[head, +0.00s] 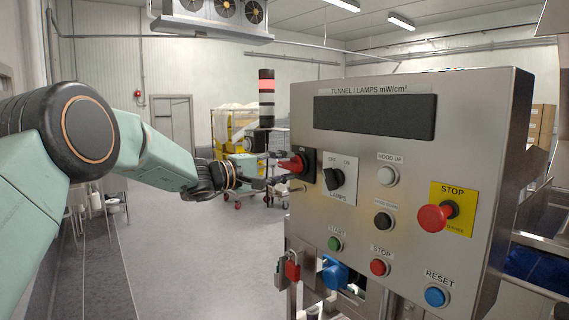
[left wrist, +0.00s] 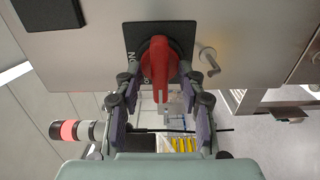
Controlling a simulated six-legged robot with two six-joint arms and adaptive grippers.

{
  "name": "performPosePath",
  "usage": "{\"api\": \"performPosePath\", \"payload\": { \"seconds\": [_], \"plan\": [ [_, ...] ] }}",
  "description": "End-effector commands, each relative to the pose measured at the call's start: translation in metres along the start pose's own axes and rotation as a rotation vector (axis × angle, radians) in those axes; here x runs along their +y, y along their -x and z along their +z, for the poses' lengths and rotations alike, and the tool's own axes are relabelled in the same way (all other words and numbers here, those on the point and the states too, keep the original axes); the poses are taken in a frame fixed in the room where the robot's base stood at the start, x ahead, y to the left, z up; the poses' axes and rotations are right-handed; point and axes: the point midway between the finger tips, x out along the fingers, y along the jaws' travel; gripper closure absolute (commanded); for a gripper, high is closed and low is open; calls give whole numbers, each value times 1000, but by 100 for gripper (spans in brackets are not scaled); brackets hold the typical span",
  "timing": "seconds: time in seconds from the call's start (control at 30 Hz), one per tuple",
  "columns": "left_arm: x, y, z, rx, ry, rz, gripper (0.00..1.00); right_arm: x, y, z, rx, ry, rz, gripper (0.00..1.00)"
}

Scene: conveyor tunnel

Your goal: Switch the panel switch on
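A red rotary switch handle (head: 292,165) sits on a black square plate at the left edge of the steel control panel (head: 350,215). In the left wrist view the red handle (left wrist: 158,68) points down the picture, and part of an "ON" label shows on the plate beside it. My left gripper (head: 280,168) is at the handle. In the left wrist view its fingers (left wrist: 159,82) are spread, one on each side of the handle; I cannot tell whether they touch it. My right gripper is not in view.
The panel also carries a black LAMPS selector (head: 340,176), a red STOP mushroom button (head: 435,217), several push buttons and a dark display (head: 375,116). A red padlock (head: 293,266) hangs below. A cart with yellow crates stands behind. The floor (head: 185,255) left of the panel is clear.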

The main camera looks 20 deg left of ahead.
Motion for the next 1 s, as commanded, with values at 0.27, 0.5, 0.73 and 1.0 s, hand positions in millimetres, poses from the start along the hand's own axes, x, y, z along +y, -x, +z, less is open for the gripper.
{"api": "performPosePath", "payload": {
  "seconds": [0.27, 0.5, 0.73, 1.0],
  "plan": [
    [0, -5, 1, 1, 1, 0, 60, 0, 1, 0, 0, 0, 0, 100],
    [-1, -4, 1, 1, 1, 0, 74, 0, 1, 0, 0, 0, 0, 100],
    [-1, -4, 1, 1, 1, 0, 94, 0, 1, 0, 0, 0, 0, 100],
    [-1, -4, 1, 1, 2, 0, 100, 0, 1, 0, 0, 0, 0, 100]
  ]
}}
